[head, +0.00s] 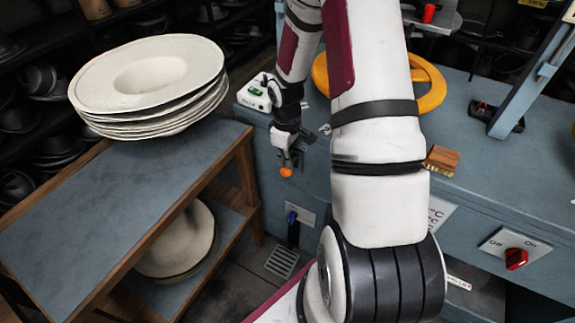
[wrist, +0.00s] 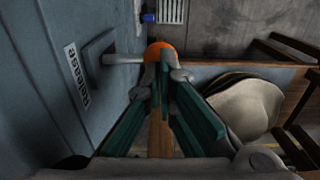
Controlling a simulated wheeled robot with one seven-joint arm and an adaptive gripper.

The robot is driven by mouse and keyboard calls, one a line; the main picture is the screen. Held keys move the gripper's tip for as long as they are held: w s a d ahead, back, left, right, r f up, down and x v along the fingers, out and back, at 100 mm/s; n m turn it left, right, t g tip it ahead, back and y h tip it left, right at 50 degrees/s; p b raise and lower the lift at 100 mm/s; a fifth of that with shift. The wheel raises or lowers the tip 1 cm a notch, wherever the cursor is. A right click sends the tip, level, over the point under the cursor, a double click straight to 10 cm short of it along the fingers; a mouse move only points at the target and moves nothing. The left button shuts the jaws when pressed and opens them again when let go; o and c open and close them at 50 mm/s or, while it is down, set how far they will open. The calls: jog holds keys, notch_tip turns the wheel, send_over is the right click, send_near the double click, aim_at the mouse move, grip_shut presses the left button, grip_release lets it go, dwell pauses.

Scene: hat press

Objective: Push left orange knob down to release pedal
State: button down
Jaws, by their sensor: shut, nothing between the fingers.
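The left orange knob (head: 286,172) is on the end of a short lever on the front of the blue press. In the wrist view the orange knob (wrist: 158,47) shows just beyond my fingertips, at the end of a grey lever (wrist: 122,59) from a wall plate beside a "Release" label (wrist: 76,74). My gripper (head: 288,157) is shut and empty, right above the knob in the head view. In the wrist view my gripper (wrist: 163,72) overlaps the knob's lower part; I cannot tell whether they touch. The pedal cannot be made out.
A wooden table (head: 95,215) with a stack of pale hats (head: 150,80) stands at the left, more hats (head: 180,240) on its lower shelf. A blue-tipped lever (head: 292,218) sits below the knob. A red switch (head: 516,258) and a wooden block (head: 443,158) are at the right.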

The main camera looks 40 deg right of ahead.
jog(key=shift+f+b, duration=1)
jog(key=shift+f, duration=0.95)
jog(key=shift+r+p, duration=2.95)
jog(key=shift+r, duration=1.15)
